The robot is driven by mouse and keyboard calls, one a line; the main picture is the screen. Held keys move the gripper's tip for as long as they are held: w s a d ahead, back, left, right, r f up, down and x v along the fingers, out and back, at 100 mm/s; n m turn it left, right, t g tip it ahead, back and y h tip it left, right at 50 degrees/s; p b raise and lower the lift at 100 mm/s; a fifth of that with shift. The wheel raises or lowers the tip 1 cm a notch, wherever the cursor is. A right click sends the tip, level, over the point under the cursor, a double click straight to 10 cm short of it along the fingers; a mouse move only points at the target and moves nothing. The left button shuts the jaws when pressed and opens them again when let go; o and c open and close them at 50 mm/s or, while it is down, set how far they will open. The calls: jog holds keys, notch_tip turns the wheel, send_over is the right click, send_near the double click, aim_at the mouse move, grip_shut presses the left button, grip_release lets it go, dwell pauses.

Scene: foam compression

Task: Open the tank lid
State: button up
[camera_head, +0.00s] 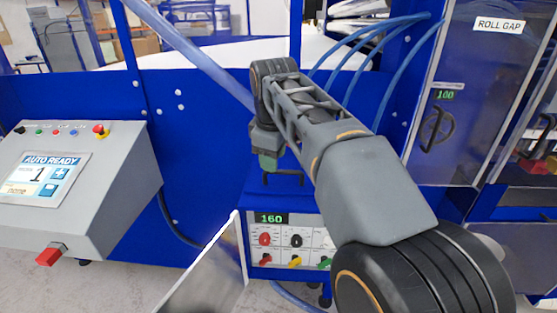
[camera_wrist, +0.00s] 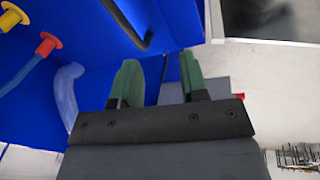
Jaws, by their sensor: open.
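The tank appears to be the blue box (camera_head: 258,200) below my gripper in the head view, with a panel reading 160 on its front. A dark bent handle (camera_head: 288,173) shows just below my gripper (camera_head: 268,164), apparently on the box's top; the arm hides part of that area. In the wrist view a black bar handle (camera_wrist: 125,22) crosses a blue surface (camera_wrist: 75,30), ahead of and left of my fingertips. My gripper (camera_wrist: 162,75) is open, with green finger pads apart and nothing between them. I cannot tell whether the handle touches a finger. The lid's edges are not clear.
A grey console (camera_head: 80,180) with a screen stands at the left. A pale tilted panel (camera_head: 212,275) stands in front of the box. Blue hoses (camera_head: 360,45) hang behind my arm. A cabinet marked ROLL GAP (camera_head: 460,90) is at the right. Yellow (camera_wrist: 12,15) and red (camera_wrist: 47,44) fittings show at upper left.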

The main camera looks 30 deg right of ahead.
aim_at(279, 171)
notch_tip(279, 171, up, 6)
jog(key=w+d+n, duration=0.2)
jog(key=n, duration=0.1)
jog(key=x, duration=0.8)
jog(key=d+x, duration=0.1)
jog(key=x, duration=0.4)
grip_shut()
